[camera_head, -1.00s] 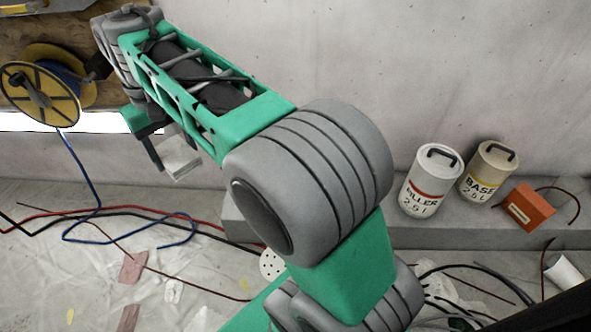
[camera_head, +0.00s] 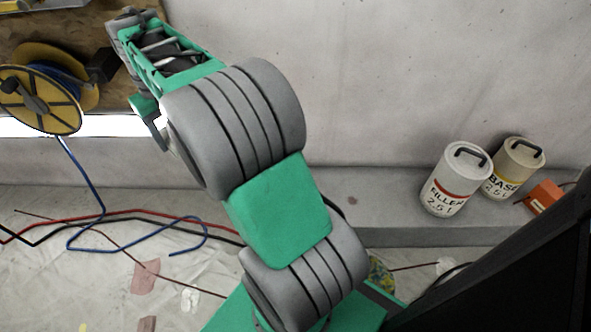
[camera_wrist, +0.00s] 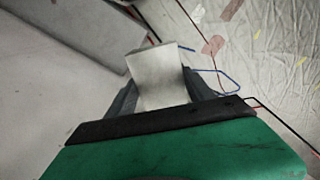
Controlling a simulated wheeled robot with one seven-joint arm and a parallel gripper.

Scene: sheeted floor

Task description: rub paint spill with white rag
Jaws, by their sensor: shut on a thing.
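My gripper (camera_wrist: 158,82) is shut on the white rag (camera_wrist: 157,70), a pale folded block between the two dark fingers in the wrist view. In the head view, my arm hides most of the gripper, and only a small pale edge shows near the upper left. The gripper is raised clear of the floor, by the wall and ledge. I cannot make out the paint spill for certain. A mottled yellow and blue patch (camera_head: 381,273) shows partly behind my arm, and I cannot tell what it is.
Filler can (camera_head: 456,180) and base can (camera_head: 515,169) stand on the grey ledge (camera_head: 390,236), beside an orange box (camera_head: 545,197). A yellow cable reel (camera_head: 40,99) is at the left. Cables (camera_head: 130,216) and pinkish scraps (camera_head: 145,276) lie on the sheeted floor.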

